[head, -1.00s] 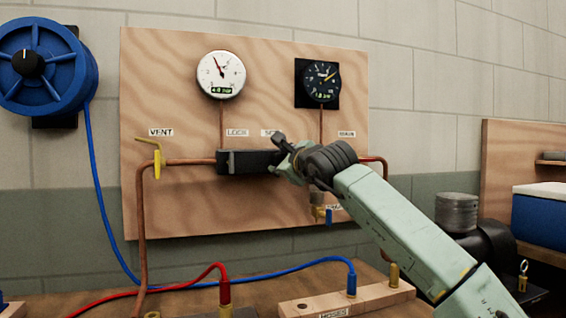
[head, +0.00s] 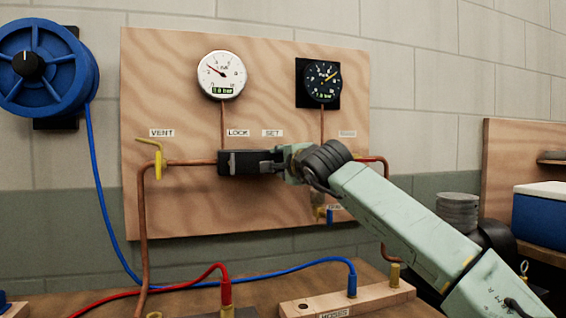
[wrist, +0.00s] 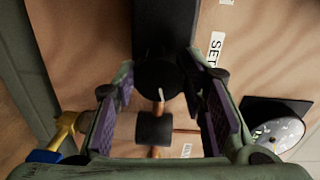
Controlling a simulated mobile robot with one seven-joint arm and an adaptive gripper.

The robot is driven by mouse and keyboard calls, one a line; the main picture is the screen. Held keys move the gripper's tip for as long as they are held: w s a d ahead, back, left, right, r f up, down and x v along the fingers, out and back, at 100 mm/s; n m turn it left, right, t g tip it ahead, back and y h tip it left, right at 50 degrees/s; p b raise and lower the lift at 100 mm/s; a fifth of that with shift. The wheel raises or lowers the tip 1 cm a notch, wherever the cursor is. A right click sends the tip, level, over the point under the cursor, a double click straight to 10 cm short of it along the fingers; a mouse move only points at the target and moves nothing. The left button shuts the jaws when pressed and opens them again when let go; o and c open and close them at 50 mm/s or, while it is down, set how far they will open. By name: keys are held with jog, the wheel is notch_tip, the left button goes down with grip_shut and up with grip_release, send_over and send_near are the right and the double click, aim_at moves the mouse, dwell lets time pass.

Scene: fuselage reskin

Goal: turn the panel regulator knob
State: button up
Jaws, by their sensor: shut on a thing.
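The black regulator block (head: 240,162) sits on the pipe across the wooden panel (head: 180,215). In the wrist view, its round black knob (wrist: 157,80) with a white mark lies between the fingertips of my gripper (wrist: 160,76), which is shut on it. In the head view, my gripper (head: 284,162) reaches the block's right end from the right and mostly hides the knob. LOCK (head: 238,132) and SET (head: 272,133) labels are above the block. The white gauge (head: 221,75) has its needle pointing up and left.
A dark gauge (head: 322,83) is at the upper right of the panel. A yellow vent valve (head: 159,165) is left of the block. A blue hose reel (head: 55,68) hangs at far left. Red (head: 190,278) and blue (head: 250,271) hoses cross the bench below.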

jog(key=shift+n, duration=0.5)
jog(key=o, duration=1.2)
jog(key=shift+c, duration=0.2)
jog(key=v, duration=1.2)
jog(key=shift+s, duration=0.1)
